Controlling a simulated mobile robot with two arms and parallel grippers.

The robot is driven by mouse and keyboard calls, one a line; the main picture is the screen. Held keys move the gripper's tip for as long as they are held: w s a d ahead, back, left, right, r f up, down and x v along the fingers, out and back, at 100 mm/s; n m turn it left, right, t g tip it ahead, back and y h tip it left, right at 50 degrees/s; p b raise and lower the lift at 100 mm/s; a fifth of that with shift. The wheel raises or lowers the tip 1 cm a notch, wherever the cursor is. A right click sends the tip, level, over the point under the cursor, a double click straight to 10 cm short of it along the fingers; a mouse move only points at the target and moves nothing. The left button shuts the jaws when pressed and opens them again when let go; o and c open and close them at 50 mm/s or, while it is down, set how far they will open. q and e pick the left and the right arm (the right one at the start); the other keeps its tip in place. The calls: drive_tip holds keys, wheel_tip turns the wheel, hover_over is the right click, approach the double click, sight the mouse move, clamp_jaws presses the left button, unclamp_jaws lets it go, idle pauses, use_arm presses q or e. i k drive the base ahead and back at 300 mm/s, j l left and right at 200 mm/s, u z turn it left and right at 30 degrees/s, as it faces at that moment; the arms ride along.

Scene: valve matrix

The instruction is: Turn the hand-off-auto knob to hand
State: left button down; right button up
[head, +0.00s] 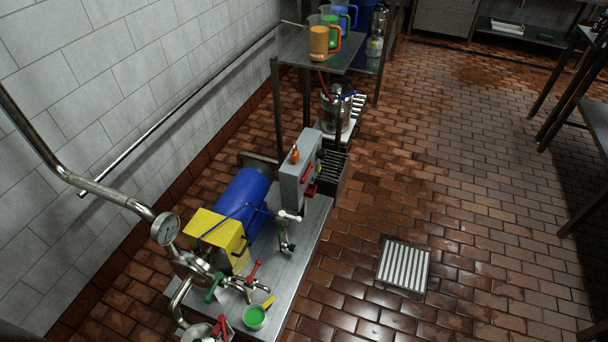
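A grey control box (291,190) stands upright on the far end of the metal bench (315,215). It has an orange part (295,155) on top and a red handle (307,173) on its right-hand side. The box's front face is seen at a steep angle. I cannot make out the hand-off-auto knob or its position. Neither of my grippers is in view.
A blue motor (240,198), a yellow box (215,235), a gauge (165,228), pipes and several valves crowd the bench's left side. A green-filled cup (254,316) stands near its front. The brick floor to the right is clear around a drain grate (404,266).

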sight(322, 153)
drive_tip(key=l+u, duration=0.1)
drive_tip(key=l, duration=0.35)
drive_tip(key=i+l+u, duration=0.15)
drive_tip(key=l, duration=0.15)
drive_tip(key=i+l+u, duration=0.1)
drive_tip(key=l, duration=0.25)
drive_tip(key=i+l+u, duration=0.15)
drive_tip(key=l, duration=0.2)
drive_tip(key=i+l+u, duration=0.15)
drive_tip(key=l, duration=0.2)
